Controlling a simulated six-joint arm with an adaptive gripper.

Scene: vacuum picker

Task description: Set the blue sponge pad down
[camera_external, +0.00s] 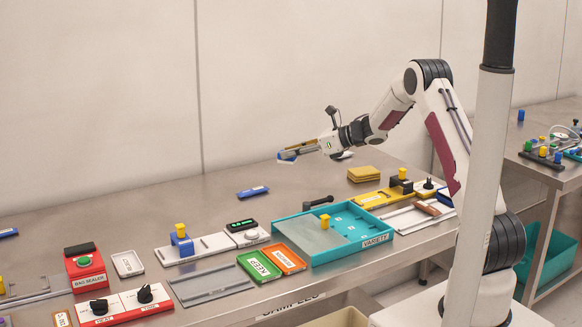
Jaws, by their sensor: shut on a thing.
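My gripper (292,151) is at the end of my arm, which reaches left over the back part of the steel table. It is shut on a small blue pad (286,158), the blue sponge pad as far as I can tell, at the fingertips. The pad is above the table surface; the exact height cannot be judged from this view. The fingers partly hide the pad.
A blue packet (252,192) lies flat on the table below and left. Bare steel (140,215) is free at the back left.

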